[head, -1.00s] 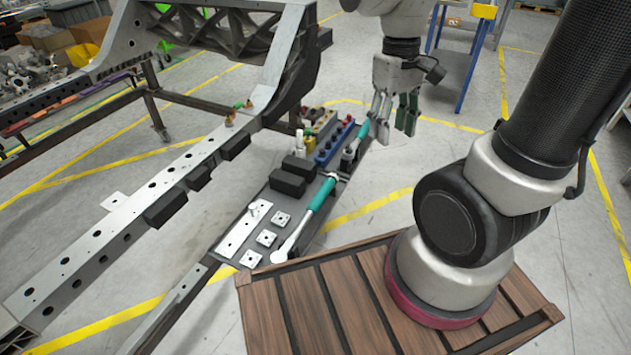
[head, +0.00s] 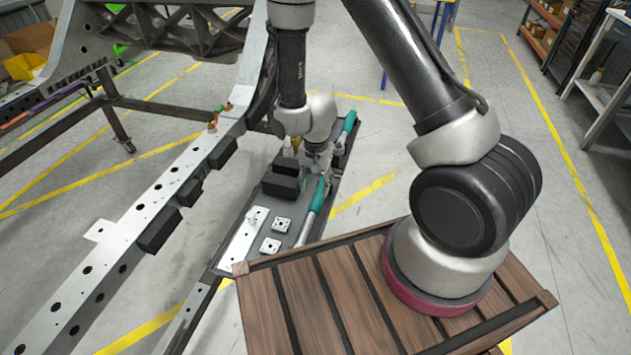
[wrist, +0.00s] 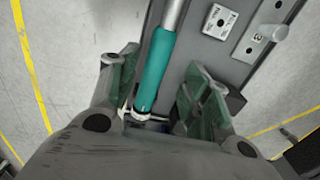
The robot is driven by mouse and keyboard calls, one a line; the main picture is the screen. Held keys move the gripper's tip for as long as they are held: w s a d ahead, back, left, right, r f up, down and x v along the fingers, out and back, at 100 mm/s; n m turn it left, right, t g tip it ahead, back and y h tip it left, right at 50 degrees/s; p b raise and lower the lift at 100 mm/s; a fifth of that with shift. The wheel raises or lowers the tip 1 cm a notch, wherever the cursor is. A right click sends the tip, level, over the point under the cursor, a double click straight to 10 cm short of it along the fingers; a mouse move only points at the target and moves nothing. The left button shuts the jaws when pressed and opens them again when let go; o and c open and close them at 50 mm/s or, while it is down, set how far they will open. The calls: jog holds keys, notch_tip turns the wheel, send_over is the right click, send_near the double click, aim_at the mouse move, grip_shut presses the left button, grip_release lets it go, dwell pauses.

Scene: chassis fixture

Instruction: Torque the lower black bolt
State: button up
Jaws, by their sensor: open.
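A wrench with a teal handle (head: 318,194) lies on the dark tray (head: 226,262). Its handle and metal shaft also show in the wrist view (wrist: 157,70). My gripper (head: 322,183) is over the handle and open. In the wrist view its two green-padded fingers (wrist: 160,82) stand on either side of the handle, with gaps between. A second teal-handled tool (head: 350,121) lies farther back on the tray. The chassis rail (head: 126,232) runs along the left. I cannot make out the lower black bolt. The wrench head is hidden by the crate edge.
Black blocks (head: 280,187) stand on the tray left of my gripper. Small square plates (head: 283,224) and a pale strip (head: 243,240) lie nearer. A wooden-slatted platform (head: 290,300) fills the front.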

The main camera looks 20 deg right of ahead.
aim_at(316, 200)
notch_tip(316, 200, down, 10)
jog(key=shift+r, duration=0.1)
dwell(0.4)
grip_shut()
dwell(0.3)
jog(key=shift+r, duration=3.5)
